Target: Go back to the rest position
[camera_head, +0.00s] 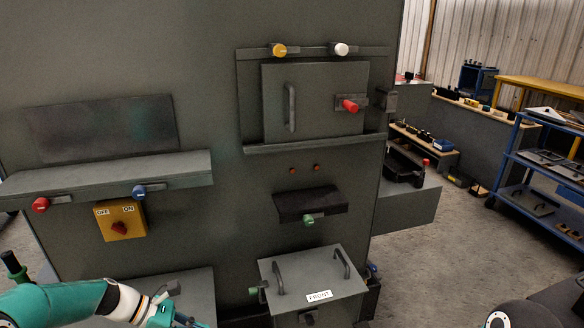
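My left arm comes in from the lower left, teal with a white joint. My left gripper (180,319) is at the bottom edge, in front of a low grey surface (196,284). Its fingers are cut off by the picture's edge, so I cannot tell whether it is open or holds anything. At the bottom right only a dark, rounded part of my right arm shows. My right gripper is out of view.
A grey enclosure (222,105) fills the middle, with a door (325,97), a projecting shelf (100,178), a yellow OFF/ON switch (133,212) and a FRONT-labelled box (305,280). A blue cart (505,150) stands right. The floor (430,255) between is clear.

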